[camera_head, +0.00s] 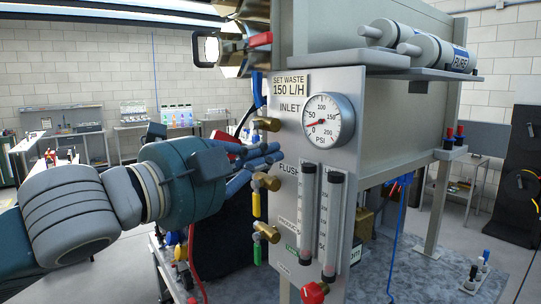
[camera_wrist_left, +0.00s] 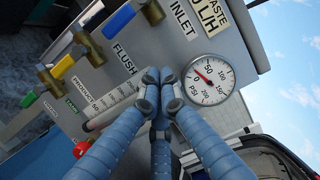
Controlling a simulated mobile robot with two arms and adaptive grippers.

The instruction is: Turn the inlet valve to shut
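The inlet valve is a brass body (camera_head: 266,124) beside the INLET label on the grey panel (camera_head: 292,140). In the left wrist view its brass body (camera_wrist_left: 152,12) is at the top edge, with a blue lever (camera_wrist_left: 118,21) pointing left and slightly down, toward the FLUSH label. In the head view my gripper hides the area just below the valve. My left gripper (camera_head: 277,155) has its blue fingers drawn together, with nothing seen between them. In the left wrist view its fingertips (camera_wrist_left: 158,84) are in front of the panel, apart from the blue lever. My right gripper is not in view.
Below are a brass valve with a yellow lever (camera_head: 256,205) and another with a green lever (camera_head: 257,250). A pressure gauge (camera_head: 328,121), two flow tubes (camera_head: 331,215) and a red knob (camera_head: 314,292) are on the panel. A red lever (camera_head: 260,39) is above.

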